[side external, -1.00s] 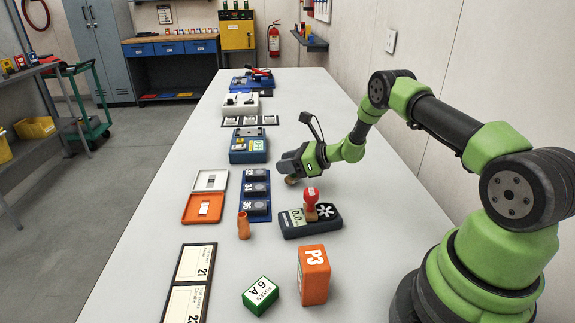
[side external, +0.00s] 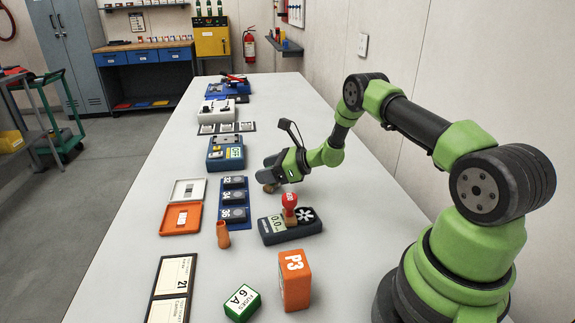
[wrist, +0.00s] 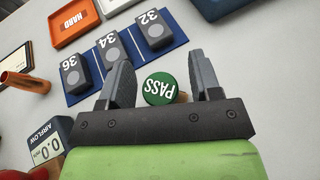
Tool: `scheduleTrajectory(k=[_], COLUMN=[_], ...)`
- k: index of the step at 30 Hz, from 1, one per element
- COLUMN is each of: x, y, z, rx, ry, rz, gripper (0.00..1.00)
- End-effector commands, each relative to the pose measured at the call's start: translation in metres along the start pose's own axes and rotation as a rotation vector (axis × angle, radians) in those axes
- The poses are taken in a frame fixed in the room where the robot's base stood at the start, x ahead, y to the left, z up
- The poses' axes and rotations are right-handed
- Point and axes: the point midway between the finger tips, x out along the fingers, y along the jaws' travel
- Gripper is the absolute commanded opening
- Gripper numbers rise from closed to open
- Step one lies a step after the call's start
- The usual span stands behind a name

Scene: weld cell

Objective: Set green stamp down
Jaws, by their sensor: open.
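The green stamp (wrist: 158,89) shows its round green top marked PASS between my fingers in the wrist view, with part of its wooden body beside it. In the side external view only a brown wooden part of the stamp (side external: 268,188) shows, low at the table beneath my fingers; its green top is hidden. My gripper (wrist: 163,80) is open, with a finger on each side of the stamp and visible gaps to it. In the side external view my gripper (side external: 270,167) is low over the table, right of the blue numbered rack.
The blue rack (side external: 220,211) holds dark blocks 32, 34 and 36. The airflow meter (side external: 272,237) and a red stamp (side external: 289,204) stand nearer the camera. An orange P3 block (side external: 294,282), green fuse box (side external: 242,303) and orange tray (side external: 181,219) are around. Table right of my gripper is clear.

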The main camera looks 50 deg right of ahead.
Motion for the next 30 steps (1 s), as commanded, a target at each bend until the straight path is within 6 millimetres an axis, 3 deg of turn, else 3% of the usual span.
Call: scheduleTrajectory(k=[12, 20, 23, 25, 30], x=[-0.086, -0.110, -0.110, -0.110, -0.122], y=[-0.001, 0.002, 0.015, 0.033, 0.101], z=[0.001, 0.005, 0.028, 0.055, 0.124], rx=[0.003, -0.017, -0.101, -0.211, -0.585], ry=[-0.002, 0.000, 0.012, 0.028, 0.092], rz=[-0.005, 0.012, 0.074, 0.151, 0.384], gripper=[0.58, 0.58, 0.58, 0.58, 0.58])
